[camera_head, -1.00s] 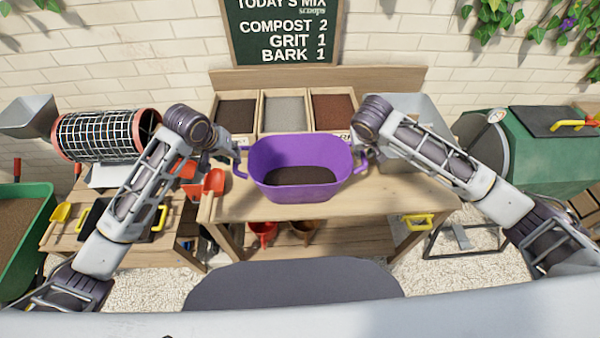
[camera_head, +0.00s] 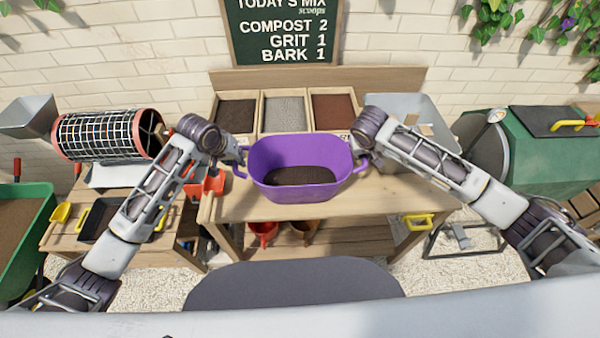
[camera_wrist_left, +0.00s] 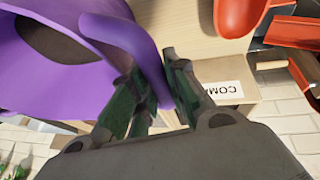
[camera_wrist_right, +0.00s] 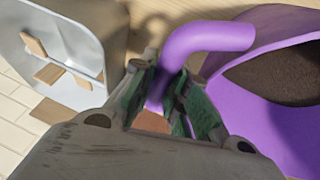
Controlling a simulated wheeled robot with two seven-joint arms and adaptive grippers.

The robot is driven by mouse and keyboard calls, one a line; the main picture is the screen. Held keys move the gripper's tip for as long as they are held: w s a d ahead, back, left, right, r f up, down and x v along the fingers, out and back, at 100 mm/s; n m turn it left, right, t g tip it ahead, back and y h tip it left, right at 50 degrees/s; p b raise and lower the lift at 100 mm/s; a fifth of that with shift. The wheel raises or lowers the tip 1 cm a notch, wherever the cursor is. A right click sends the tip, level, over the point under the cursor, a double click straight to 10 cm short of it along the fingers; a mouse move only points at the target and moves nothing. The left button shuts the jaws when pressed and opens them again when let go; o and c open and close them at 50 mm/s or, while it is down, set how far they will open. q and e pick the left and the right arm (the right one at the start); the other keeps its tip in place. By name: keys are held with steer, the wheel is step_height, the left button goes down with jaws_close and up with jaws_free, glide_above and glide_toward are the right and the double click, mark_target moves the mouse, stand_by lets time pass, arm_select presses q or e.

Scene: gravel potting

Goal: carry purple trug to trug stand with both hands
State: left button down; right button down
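The purple trug (camera_head: 300,192), with dark soil inside, is upright at the front middle of the wooden bench. I cannot tell whether its base touches the bench top. My left gripper (camera_wrist_left: 155,92) has its fingers closed around the trug's left handle (camera_wrist_left: 135,45). My right gripper (camera_wrist_right: 163,88) has its fingers closed around the right handle (camera_wrist_right: 205,38). The fingertips are partly hidden by the handles. A dark metal frame (camera_head: 428,246) stands on the gravel at the right of the bench; it may be the trug stand.
Three wooden bins (camera_head: 284,93) stand behind the trug. A grey tub (camera_head: 400,98) is at the bench's back right. A red scoop (camera_head: 216,184) lies at its left edge. A mesh drum (camera_head: 105,135) is at left, a green drum (camera_head: 545,140) at right. The bench front right is bare.

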arm_select(q)
steer(key=shift+w+r, duration=0.1)
steer(key=shift+r, duration=0.1)
arm_select(e)
steer(key=shift+w+r, duration=0.1)
steer(key=shift+r, duration=0.1)
stand_by(0.5)
arm_select(q)
steer(key=shift+r, duration=0.1)
arm_select(e)
steer(key=shift+r, duration=0.1)
